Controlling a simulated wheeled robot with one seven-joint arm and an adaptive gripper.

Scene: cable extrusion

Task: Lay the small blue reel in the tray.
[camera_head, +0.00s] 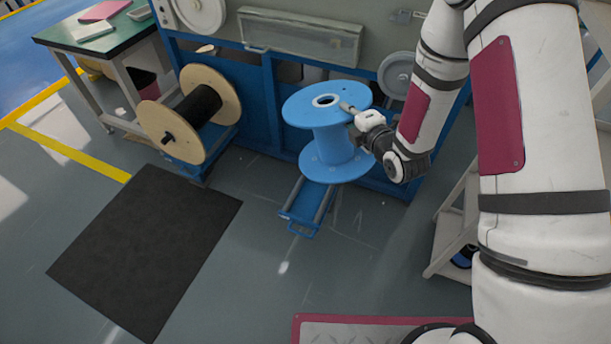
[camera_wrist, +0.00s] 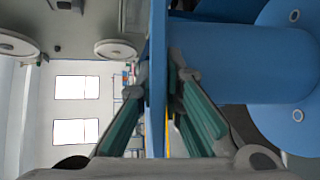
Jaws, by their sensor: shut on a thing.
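A blue reel (camera_head: 330,143) is upright in the head view, with its hub hole facing up. My gripper (camera_head: 350,109) is shut on the rim of its upper flange, from the right. In the wrist view the flange (camera_wrist: 158,50) stands edge-on between my fingers (camera_wrist: 166,80), with the drum (camera_wrist: 235,62) and the other flange (camera_wrist: 292,50) to the right. The reel overlaps a low blue frame with rails (camera_head: 300,228); I cannot tell whether it touches it.
A blue machine frame (camera_head: 265,95) stands behind the reel. A wooden reel with black cable (camera_head: 190,112) is at left. A dark mat (camera_head: 150,245) lies on the floor, and a white shelf stand (camera_head: 448,232) is at right.

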